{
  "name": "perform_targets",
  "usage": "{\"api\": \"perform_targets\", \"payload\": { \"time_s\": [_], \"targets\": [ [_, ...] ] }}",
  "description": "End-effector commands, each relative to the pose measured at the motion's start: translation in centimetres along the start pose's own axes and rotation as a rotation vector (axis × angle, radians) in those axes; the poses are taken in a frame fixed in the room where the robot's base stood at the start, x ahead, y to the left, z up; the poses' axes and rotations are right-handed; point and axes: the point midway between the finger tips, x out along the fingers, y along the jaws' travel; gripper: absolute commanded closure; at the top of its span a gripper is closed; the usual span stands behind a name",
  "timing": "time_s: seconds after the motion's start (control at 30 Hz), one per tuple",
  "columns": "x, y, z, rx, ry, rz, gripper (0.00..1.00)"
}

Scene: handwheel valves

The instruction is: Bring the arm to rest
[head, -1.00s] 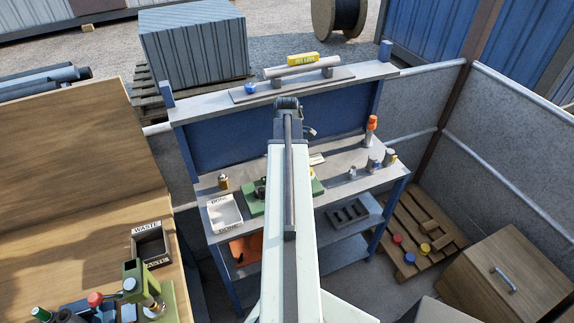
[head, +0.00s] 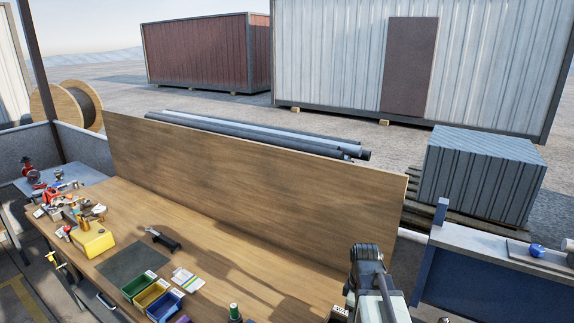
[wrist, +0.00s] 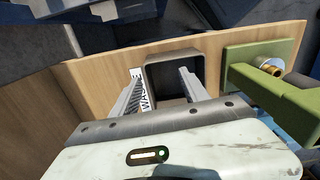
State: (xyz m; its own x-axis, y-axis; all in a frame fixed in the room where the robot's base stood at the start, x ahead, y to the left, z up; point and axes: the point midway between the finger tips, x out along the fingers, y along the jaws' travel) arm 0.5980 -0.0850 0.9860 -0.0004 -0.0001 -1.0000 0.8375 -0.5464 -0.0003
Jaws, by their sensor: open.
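My arm (head: 373,285) shows at the lower right of the head view, reaching up from the bottom edge beside the right end of the wooden bench (head: 255,285). Its gripper cannot be made out there. In the wrist view my gripper (wrist: 161,76) is open, with two ribbed grey fingers apart and nothing held between them. Beyond the fingers is the dark square waste bin (wrist: 175,56) with its white label. I cannot tell how high above the bench the fingers are.
A green fixture with a brass fitting (wrist: 270,68) is close right of the fingers in the wrist view. Colored bins (head: 152,297), a yellow box (head: 93,238) and valve parts lie on the bench. A tall wooden back panel (head: 260,195) borders it. A blue shelf unit (head: 470,285) stands right.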

Motion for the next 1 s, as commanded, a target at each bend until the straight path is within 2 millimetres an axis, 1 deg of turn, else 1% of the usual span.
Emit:
{"api": "perform_targets", "payload": {
  "time_s": [0.03, 0.1, 0.17, 0.2, 0.4, 0.53, 0.63, 0.83, 0.87, 0.9, 0.93, 1.0],
  "targets": [
    [0.3, -2.0, -2.4, 0.036, 0.0, 0.0, 0.47],
    [0.4, -4.2, -4.9, 0.137, 0.0, 0.0, 0.47],
    [0.4, -5.6, -6.1, 0.241, -0.001, 0.0, 0.47],
    [0.4, -6.2, -6.5, 0.321, -0.001, 0.0, 0.47],
    [0.4, -6.9, -6.0, 0.74, 0.0, 0.0, 0.47],
    [0.4, -6.8, -6.0, 0.927, 0.0, 0.0, 0.47],
    [0.4, -6.8, -5.9, 0.987, 0.0, 0.0, 0.47],
    [0.4, -6.8, -5.9, 0.993, 0.0, 0.0, 0.47],
    [0.4, -6.8, -5.9, 0.993, 0.0, 0.0, 0.5],
    [0.4, -6.8, -5.9, 0.993, 0.0, 0.0, 0.61],
    [0.4, -6.8, -5.9, 0.992, 0.0, 0.0, 0.64],
    [0.4, -6.8, -5.9, 0.992, 0.0, 0.0, 0.64]
  ]
}}
